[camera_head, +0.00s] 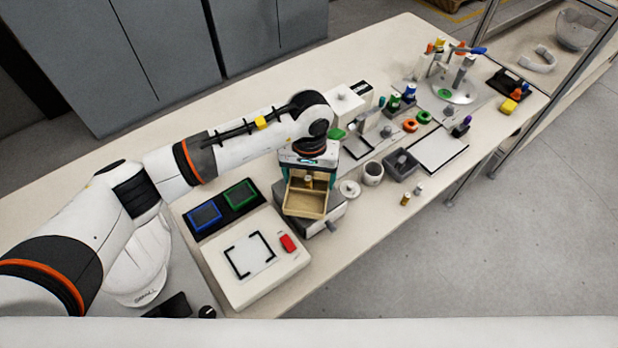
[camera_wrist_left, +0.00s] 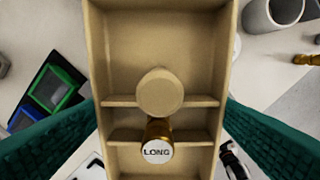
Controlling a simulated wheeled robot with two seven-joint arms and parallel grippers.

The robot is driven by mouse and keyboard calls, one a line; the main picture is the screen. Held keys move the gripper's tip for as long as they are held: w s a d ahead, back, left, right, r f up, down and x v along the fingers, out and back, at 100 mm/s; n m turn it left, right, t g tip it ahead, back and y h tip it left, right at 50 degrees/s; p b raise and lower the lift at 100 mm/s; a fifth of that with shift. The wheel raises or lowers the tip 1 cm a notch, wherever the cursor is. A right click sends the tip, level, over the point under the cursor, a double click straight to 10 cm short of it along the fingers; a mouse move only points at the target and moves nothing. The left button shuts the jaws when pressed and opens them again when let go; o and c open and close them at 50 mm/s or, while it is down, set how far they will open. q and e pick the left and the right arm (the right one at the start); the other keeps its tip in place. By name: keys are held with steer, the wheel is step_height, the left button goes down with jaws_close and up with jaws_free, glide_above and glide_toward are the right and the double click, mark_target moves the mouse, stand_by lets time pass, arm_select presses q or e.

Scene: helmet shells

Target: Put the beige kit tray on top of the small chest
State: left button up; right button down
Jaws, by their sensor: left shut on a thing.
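The beige kit tray (camera_head: 304,203) is in my left gripper (camera_head: 308,172) in the head view. The left wrist view shows the tray (camera_wrist_left: 160,45) from above, with dividers, a round beige knob (camera_wrist_left: 160,92) and a brass piece marked LONG (camera_wrist_left: 158,142). Teal fingers flank the tray on both sides. The small grey chest (camera_head: 327,214) shows below and right of the tray, with a dark knob on its front. The tray overlaps the chest in the head view; I cannot tell whether they touch. My right gripper is not in view.
A white device with a red button (camera_head: 288,243) and a panel with blue and green squares (camera_head: 240,194) lie to the left. A grey cup (camera_head: 373,174), a white ring (camera_head: 350,189) and small brass pieces (camera_head: 405,199) are close on the right. Fixtures crowd the table farther right.

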arm_select(q)
step_height(320, 180, down, 2)
steer(key=shift+f, duration=0.1)
steer(key=shift+f, duration=0.1)
steer(key=shift+f, duration=0.15)
steer(key=o, duration=0.9)
